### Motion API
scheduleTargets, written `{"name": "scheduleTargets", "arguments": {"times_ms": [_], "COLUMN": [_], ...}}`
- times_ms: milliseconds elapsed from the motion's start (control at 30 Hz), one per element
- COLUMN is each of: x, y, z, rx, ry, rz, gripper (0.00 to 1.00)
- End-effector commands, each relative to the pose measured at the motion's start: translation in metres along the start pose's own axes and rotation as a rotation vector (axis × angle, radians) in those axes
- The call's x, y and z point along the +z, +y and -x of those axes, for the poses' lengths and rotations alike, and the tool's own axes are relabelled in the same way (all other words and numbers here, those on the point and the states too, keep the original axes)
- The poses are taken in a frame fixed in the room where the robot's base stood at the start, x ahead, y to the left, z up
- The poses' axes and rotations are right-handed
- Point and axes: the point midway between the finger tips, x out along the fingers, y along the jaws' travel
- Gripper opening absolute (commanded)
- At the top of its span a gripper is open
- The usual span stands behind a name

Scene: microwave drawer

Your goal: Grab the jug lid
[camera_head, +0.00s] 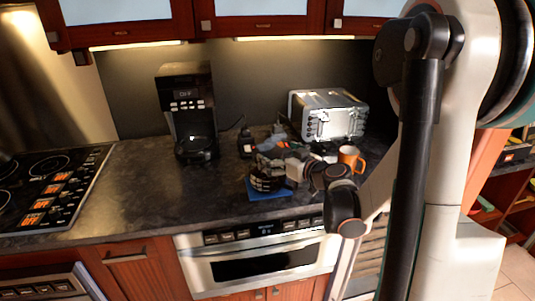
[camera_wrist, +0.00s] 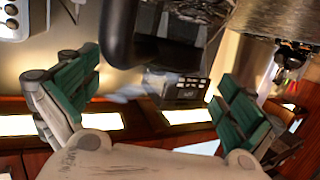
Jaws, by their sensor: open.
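My gripper (camera_wrist: 155,100) is open in the wrist view, its two teal-padded fingers wide apart with nothing held between them. A black rounded part (camera_wrist: 120,40) is close to the camera at top centre, beyond the fingertips; I cannot tell whether it is the jug lid. In the head view my gripper (camera_head: 275,160) is low over the counter, among small dark and grey things. A dark object (camera_head: 264,181) on a blue board (camera_head: 271,195) is just below it. I cannot pick out the jug lid with certainty there.
A black coffee maker (camera_head: 187,100) stands at the back, left of my gripper. A silver toaster (camera_head: 330,115) and an orange mug (camera_head: 351,157) are to the right. A stovetop (camera_head: 50,185) is at far left. The counter (camera_head: 130,190) between stove and coffee maker is clear.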

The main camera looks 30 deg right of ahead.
Motion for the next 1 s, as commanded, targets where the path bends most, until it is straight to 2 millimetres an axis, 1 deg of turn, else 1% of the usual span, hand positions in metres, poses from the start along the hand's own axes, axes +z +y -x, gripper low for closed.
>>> {"name": "scheduleTargets", "arguments": {"times_ms": [100,233,333,500,533,567,600,667,700,1000], "x": [0.002,0.001,0.000,-0.001,-0.001,-0.001,-0.001,-0.001,-0.001,-0.001], "y": [-0.001,0.000,0.000,0.000,0.000,0.000,0.000,0.000,0.000,0.000], "z": [-0.018,-0.036,-0.041,-0.041,-0.041,-0.041,-0.041,-0.041,-0.041,-0.041], "rx": [-0.003,-0.001,0.001,0.002,0.001,0.001,0.001,0.001,0.001,0.001], "ry": [0.000,-0.001,-0.001,0.000,0.000,0.000,0.000,0.000,0.000,-0.001], "rz": [0.001,0.001,0.000,0.000,0.000,0.000,0.000,0.000,0.000,0.000], "gripper": [1.00,1.00,1.00,1.00,0.95,0.89,0.80,0.69,0.67,0.67]}}
